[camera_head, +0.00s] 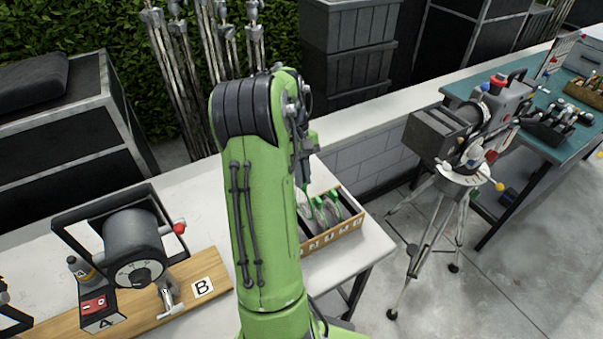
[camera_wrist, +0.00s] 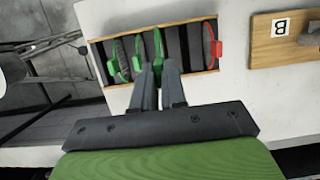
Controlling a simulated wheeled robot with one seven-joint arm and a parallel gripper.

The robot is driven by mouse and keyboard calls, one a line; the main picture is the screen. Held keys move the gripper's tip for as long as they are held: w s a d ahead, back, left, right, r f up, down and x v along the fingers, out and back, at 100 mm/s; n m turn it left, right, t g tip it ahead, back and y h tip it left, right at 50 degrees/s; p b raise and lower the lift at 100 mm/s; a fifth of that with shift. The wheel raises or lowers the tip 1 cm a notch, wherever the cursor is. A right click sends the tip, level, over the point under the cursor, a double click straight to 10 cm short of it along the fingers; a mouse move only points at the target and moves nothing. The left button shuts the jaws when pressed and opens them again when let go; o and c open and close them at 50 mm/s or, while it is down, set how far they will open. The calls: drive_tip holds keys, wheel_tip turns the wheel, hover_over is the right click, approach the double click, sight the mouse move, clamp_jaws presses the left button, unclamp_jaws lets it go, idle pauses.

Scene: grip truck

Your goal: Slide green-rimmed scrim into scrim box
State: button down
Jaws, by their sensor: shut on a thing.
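The scrim box (camera_head: 338,238) is a wooden box with dark slots on the white table. It also shows in the wrist view (camera_wrist: 190,74). My gripper (camera_wrist: 157,70) is over the box, shut on a green-rimmed scrim (camera_wrist: 158,46). The held scrim stands edge-on among the slots; how deep it sits is hard to tell. Other green-rimmed scrims (camera_wrist: 121,62) stand just left of it in the wrist view. A red-rimmed scrim (camera_wrist: 211,42) stands at the box's right end there. In the head view my arm hides part of the box.
A wooden board (camera_head: 215,277) marked B, with a drum-like device (camera_head: 133,245), lies left of my arm. Metal stands (camera_head: 190,60) and dark crates (camera_head: 347,30) are behind.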

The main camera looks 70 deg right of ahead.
sight(302, 212)
idle(0.3)
drive_tip(key=shift+f+b, duration=0.5)
drive_tip(key=shift+f, duration=0.45)
drive_tip(key=shift+f+b, duration=1.05)
drive_tip(key=shift+f, duration=0.6)
drive_tip(key=shift+f+b, duration=1)
drive_tip(key=shift+f, duration=0.6)
